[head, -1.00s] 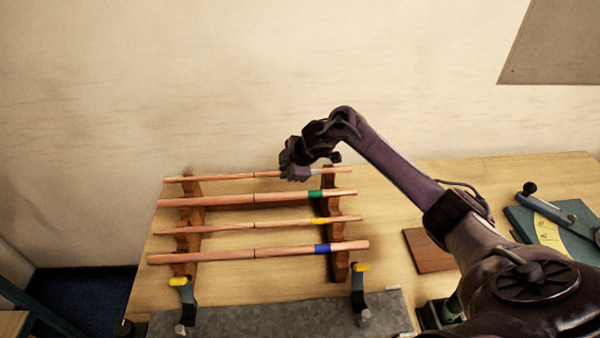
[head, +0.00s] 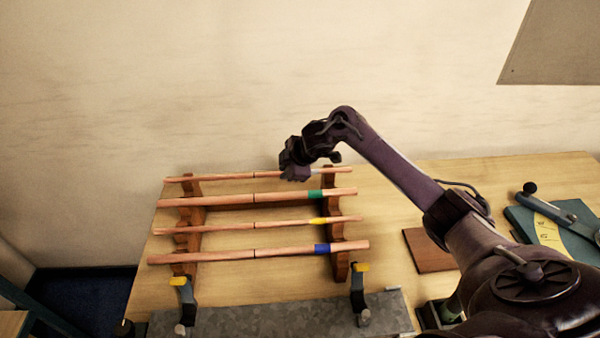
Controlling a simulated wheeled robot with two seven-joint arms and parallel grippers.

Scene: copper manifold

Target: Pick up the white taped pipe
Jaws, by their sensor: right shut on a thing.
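The white taped pipe (head: 225,177) is the farthest of the copper pipes lying across the wooden rack (head: 190,215). Its white tape (head: 316,172) shows just right of my right gripper. My right gripper (head: 293,173) is at this pipe, right of its middle, and is shut on it. The fingers hide a short stretch of the pipe. The pipe still appears level with the tops of the rack. My left gripper is out of view.
Pipes with green tape (head: 314,195), yellow tape (head: 318,221) and blue tape (head: 322,249) lie nearer on the rack. Two yellow-handled clamps (head: 180,282) (head: 359,268) stand by a grey metal plate (head: 270,320). A brown board (head: 428,251) and a teal tool (head: 555,210) lie right.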

